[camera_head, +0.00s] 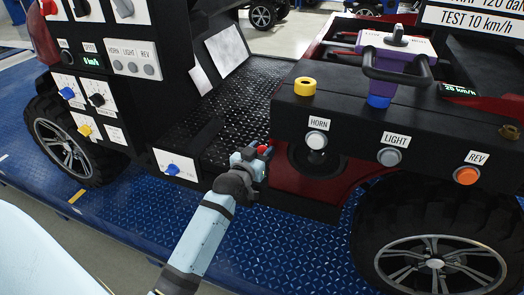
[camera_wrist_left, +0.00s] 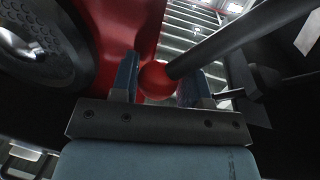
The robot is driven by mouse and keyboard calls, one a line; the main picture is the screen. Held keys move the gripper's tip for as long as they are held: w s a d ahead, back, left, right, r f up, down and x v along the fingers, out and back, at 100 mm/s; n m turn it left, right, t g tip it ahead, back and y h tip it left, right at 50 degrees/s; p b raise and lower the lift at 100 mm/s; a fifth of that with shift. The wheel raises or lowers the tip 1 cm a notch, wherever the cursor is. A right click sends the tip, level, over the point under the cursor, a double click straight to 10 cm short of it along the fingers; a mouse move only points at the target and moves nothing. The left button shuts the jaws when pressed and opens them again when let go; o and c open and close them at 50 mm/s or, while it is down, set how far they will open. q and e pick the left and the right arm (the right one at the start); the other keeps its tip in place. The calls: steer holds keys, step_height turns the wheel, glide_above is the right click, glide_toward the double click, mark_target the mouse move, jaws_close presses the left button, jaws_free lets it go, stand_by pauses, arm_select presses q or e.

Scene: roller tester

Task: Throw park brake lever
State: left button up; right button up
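The park brake lever has a round red knob (camera_head: 265,149) and stands by the vehicle's dark footwell, left of the HORN button. In the left wrist view the red knob (camera_wrist_left: 158,80) ends a thick black shaft (camera_wrist_left: 235,40) that runs to the upper right. My left gripper (camera_head: 257,153) is at the knob, its arm coming up from the bottom. The lever's lower end is hidden in the head view. My right gripper is out of view.
A black front panel with a HORN button (camera_head: 317,139), LIGHT button (camera_head: 390,157) and orange REV button (camera_head: 467,175) lies right of the gripper. A purple steering unit (camera_head: 397,48) rises above it. A black control cabinet (camera_head: 110,60) stands left. The blue platform (camera_head: 125,215) is clear.

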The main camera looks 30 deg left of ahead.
arm_select(q)
jaws_close()
steer(key=shift+s+a+r+n+p, duration=0.15)
steer(key=shift+a+r+n+p, duration=0.3)
steer(key=shift+a+p, duration=0.1)
steer(key=s+a+r+n+t+p, duration=0.1)
steer(key=s+a+n+p, duration=0.1)
steer(key=a+n, duration=0.4)
steer(key=shift+a+r, duration=0.35)
steer(key=shift+a, duration=0.9)
steer(key=o, duration=0.7)
jaws_free()
steer(key=shift+a+y, duration=0.1)
steer(key=shift+y, duration=0.3)
steer(key=shift+s, duration=0.1)
